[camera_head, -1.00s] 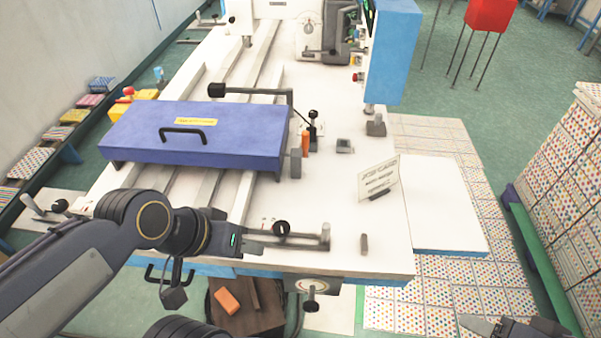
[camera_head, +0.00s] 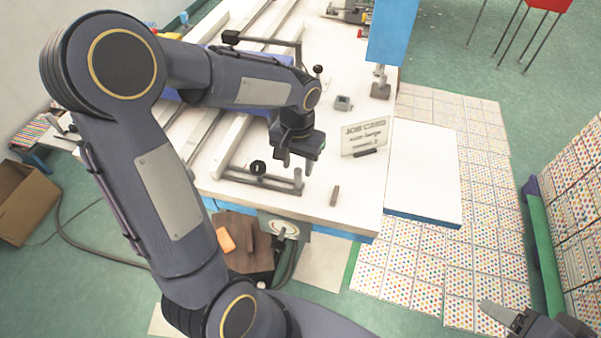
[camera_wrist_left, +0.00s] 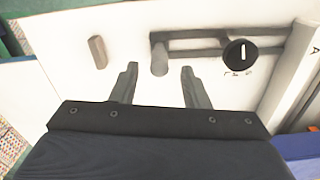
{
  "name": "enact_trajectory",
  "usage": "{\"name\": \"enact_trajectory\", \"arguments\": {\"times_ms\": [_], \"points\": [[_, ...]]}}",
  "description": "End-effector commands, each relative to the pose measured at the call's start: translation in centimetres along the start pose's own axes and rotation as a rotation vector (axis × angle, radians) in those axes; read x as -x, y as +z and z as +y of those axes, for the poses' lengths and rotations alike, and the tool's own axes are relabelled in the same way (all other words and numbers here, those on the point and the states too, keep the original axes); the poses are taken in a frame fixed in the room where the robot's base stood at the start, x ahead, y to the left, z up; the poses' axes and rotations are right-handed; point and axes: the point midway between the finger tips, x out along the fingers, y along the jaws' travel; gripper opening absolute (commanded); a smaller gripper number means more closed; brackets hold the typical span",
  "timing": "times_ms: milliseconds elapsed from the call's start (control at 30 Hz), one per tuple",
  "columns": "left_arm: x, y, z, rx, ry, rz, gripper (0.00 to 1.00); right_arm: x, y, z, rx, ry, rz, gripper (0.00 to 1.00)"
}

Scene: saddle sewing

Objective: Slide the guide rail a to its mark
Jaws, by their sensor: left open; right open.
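A grey bracket (camera_head: 240,178) lies along the white table's front edge, with a black knob (camera_head: 258,167) and an upright post (camera_head: 298,180) at its right end. In the left wrist view, a white rail (camera_wrist_left: 296,75) beside the bracket bears a letter A; I cannot tell for sure which part is guide rail a. My left gripper (camera_head: 297,165) is open, pointing down over the post. In the left wrist view, the post (camera_wrist_left: 159,58) appears between the two open fingertips (camera_wrist_left: 159,72); contact is not visible. My right gripper (camera_head: 500,312) is open and empty, at the lower right away from the table.
A small loose-looking peg (camera_head: 335,196) stands right of the post. A sign (camera_head: 364,136) and a small grey box (camera_head: 343,103) are behind it. White rails (camera_head: 228,140) run back under my left arm. A white side panel (camera_head: 424,170) adjoins the table's right.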

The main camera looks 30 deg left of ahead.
Motion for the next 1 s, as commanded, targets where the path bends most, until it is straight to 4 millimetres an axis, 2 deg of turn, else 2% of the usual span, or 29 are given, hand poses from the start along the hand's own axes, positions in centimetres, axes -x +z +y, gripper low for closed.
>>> {"name": "enact_trajectory", "arguments": {"times_ms": [100, 233, 600, 900, 1000], "points": [[-1.9, 0.1, 0.0, 0.001, 0.001, -0.005, 0.42, 0.1, 0.0, 0.0, 0.000, 0.000, 0.000, 0.60], [-3.3, 0.1, 0.0, 0.000, 0.000, -0.003, 0.42, 0.1, 0.0, 0.0, 0.000, 0.000, 0.000, 0.60], [-4.0, 0.1, 0.0, 0.001, 0.002, 0.000, 0.42, 0.1, -0.1, 0.0, 0.000, 0.000, 0.000, 0.60], [-4.0, 0.1, 0.0, 0.001, 0.002, 0.000, 0.02, 0.1, -0.1, 0.0, 0.000, 0.000, 0.000, 0.60], [-4.0, 0.1, 0.0, 0.001, 0.002, 0.000, 0.00, 0.1, -0.1, 0.0, 0.000, 0.000, 0.000, 0.60]]}}
